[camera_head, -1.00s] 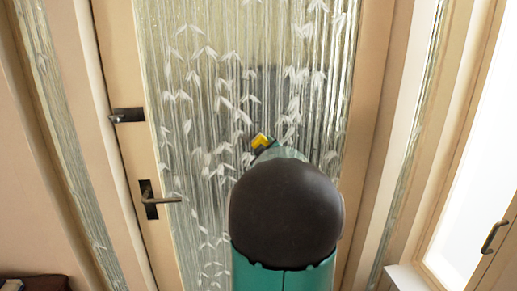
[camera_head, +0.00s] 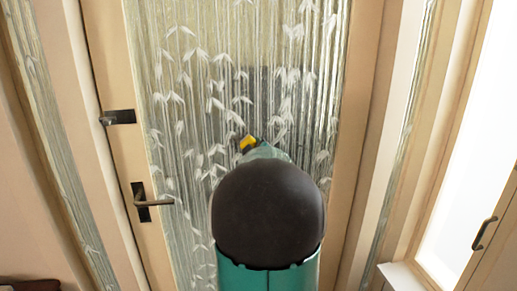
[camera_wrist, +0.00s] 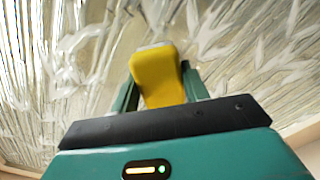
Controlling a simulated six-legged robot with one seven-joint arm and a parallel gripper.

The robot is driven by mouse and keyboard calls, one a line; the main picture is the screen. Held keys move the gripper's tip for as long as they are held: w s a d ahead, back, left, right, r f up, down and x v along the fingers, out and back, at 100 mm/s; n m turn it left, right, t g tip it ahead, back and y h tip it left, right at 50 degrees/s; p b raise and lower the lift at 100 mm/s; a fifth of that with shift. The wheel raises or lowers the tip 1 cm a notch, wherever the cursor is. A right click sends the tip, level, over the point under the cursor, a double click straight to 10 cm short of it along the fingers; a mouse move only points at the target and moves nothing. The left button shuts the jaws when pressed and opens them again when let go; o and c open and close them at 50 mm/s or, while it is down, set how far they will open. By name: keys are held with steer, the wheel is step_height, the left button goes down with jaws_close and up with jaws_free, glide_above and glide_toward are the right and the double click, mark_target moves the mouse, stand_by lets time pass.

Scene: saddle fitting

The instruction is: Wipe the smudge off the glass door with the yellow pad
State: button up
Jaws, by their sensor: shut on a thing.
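The yellow pad (camera_wrist: 157,76) is held between the two green fingers of my gripper (camera_wrist: 160,88). In the head view the pad (camera_head: 247,143) shows as a small yellow patch beyond my dark arm joint, in front of the glass. The gripper (camera_head: 252,145) is mostly hidden there by my arm. The glass door (camera_head: 205,70) is ribbed, with white leaf patterns, in a pale wooden frame. I cannot tell whether the pad touches the glass. I cannot pick out the smudge for sure among the leaf patterns and reflections.
The door has a lever handle (camera_head: 150,200) and a dark lock plate (camera_head: 117,117) on its left side. A bright window (camera_head: 470,170) with a dark handle is at the right, above a white sill (camera_head: 400,276). A dark object (camera_head: 30,285) shows at the lower left.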

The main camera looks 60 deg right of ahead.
mark_target(226, 143)
steer(key=shift+w+a, duration=2.7)
steer(key=shift+w, duration=0.25)
steer(key=shift+d+r, duration=0.15)
steer(key=shift+r, duration=0.2)
steer(key=shift+s, duration=0.1)
steer(key=shift+s+d, duration=1.9)
steer(key=shift+s, duration=0.2)
steer(key=shift+s+d, duration=1.85)
steer(key=shift+s, duration=0.2)
steer(key=shift+a, duration=0.1)
steer(key=shift+f, duration=0.1)
steer(key=shift+w+a, duration=1.25)
steer(key=shift+w, duration=0.2)
steer(key=shift+w+a, duration=1.25)
steer(key=shift+w, duration=0.15)
steer(key=shift+w+a, duration=0.6)
steer(key=shift+w, duration=0.15)
steer(key=shift+w+a, duration=0.55)
steer(key=shift+w, duration=0.2)
